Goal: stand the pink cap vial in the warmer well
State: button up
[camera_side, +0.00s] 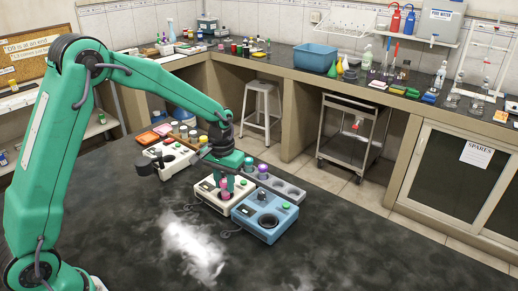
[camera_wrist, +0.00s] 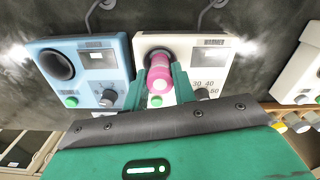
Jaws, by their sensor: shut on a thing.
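The pink cap vial (camera_wrist: 159,75) is between the two fingers of my gripper (camera_wrist: 160,88) in the wrist view. It also shows in the side view (camera_side: 226,188), small and partly hidden by the fingers. My gripper is shut on it. The vial lines up with the dark round well of the cream unit (camera_wrist: 216,62), which has a dial marked 30, 40, 50. The vial's far end overlaps this well; I cannot tell how deep it sits. The cream unit also shows in the side view (camera_side: 205,190).
A blue unit (camera_side: 248,220) with an empty round well stands right beside the cream one. A grey rack (camera_side: 290,190) behind holds a purple-capped vial (camera_side: 262,170) and has empty holes. Another white unit (camera_side: 176,160) stands to the left. The black bench in front is clear.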

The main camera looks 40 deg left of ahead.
jog(key=shift+f, duration=0.85)
dwell(0.4)
jog(key=o, duration=1.3)
jog(key=shift+r, duration=0.15)
jog(key=shift+r, duration=2.85)
jog(key=shift+r, duration=0.15)
